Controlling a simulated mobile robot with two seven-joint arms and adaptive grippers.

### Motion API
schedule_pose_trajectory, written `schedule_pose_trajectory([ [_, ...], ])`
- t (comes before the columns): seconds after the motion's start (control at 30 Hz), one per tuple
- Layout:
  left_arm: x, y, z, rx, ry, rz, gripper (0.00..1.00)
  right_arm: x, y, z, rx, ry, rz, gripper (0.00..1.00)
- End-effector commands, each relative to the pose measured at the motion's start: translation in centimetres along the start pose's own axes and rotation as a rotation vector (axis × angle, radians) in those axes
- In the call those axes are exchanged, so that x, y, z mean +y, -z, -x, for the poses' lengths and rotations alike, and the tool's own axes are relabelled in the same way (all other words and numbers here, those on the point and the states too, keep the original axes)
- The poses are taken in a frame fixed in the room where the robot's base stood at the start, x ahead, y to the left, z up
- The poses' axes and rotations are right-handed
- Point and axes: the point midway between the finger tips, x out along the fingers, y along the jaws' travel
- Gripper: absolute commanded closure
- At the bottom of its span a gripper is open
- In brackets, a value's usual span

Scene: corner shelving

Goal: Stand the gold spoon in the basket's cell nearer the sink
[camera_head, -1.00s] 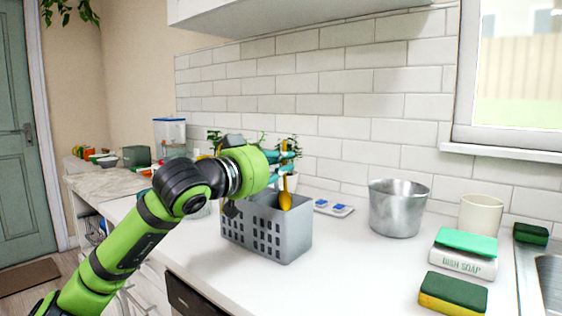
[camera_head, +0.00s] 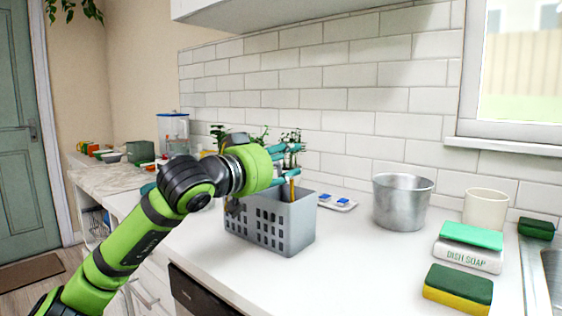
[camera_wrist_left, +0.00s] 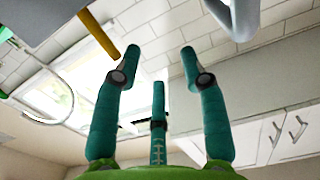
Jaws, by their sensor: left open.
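The grey basket (camera_head: 285,236) stands on the white counter, with perforated sides. The gold spoon (camera_head: 291,190) is upright at the basket's right part, the side toward the sink. Only a short piece of it shows below my fingers; its bowl is hidden by the basket wall. My left gripper (camera_head: 292,163) is just above the basket's right part, its teal fingers close to the spoon. In the wrist view the left gripper (camera_wrist_left: 160,52) is open with nothing between its fingertips. A gold-coloured rod (camera_wrist_left: 100,33), perhaps the spoon's handle, shows beside the left finger.
The sink (camera_head: 549,272) is at the right edge. A metal pot (camera_head: 402,205), cream cup (camera_head: 485,209), dish soap box (camera_head: 467,257) and sponges (camera_head: 458,287) stand to the basket's right. A tablet pack (camera_head: 338,202) lies behind it. The counter in front is clear.

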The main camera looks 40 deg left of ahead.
Motion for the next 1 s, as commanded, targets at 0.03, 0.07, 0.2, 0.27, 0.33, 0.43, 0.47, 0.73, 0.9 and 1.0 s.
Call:
schedule_pose_trajectory([
  [0.03,0.0,0.0,0.1,0.0,0.001,-0.001,0.57,-0.1,0.0,0.0,-0.001,0.001,0.0,0.62],
  [0.07,-0.1,0.0,0.3,0.0,0.001,-0.001,0.57,-0.1,0.0,0.0,-0.001,0.001,0.0,0.62],
  [0.2,-0.2,-0.1,1.6,-0.002,0.004,-0.004,0.57,0.0,0.0,0.0,-0.001,0.001,0.0,0.62],
  [0.27,-0.1,-0.1,2.4,-0.003,0.004,-0.006,0.57,0.0,0.0,0.0,0.0,0.001,0.0,0.62],
  [0.33,-0.3,-0.2,3.1,-0.004,0.007,-0.003,0.57,0.0,0.0,0.0,0.0,0.001,0.0,0.62],
  [0.43,-0.3,-0.2,4.2,-0.004,0.007,-0.004,0.57,0.0,0.0,0.0,0.0,0.0,0.0,0.62],
  [0.47,-0.2,-0.2,4.4,-0.004,0.006,-0.003,0.57,0.0,0.0,0.0,0.0,0.0,0.0,0.62],
  [0.73,0.4,-0.1,5.8,-0.002,-0.01,0.001,0.57,0.0,0.0,0.0,0.0,0.0,0.0,0.62],
  [0.9,0.1,-0.1,7.0,-0.002,-0.004,0.003,0.57,0.0,0.0,0.0,0.0,0.0,0.0,0.62],
  [1.0,0.1,0.0,8.1,0.001,-0.004,0.003,0.57,0.0,0.0,0.0,0.0,0.0,0.0,0.62],
])
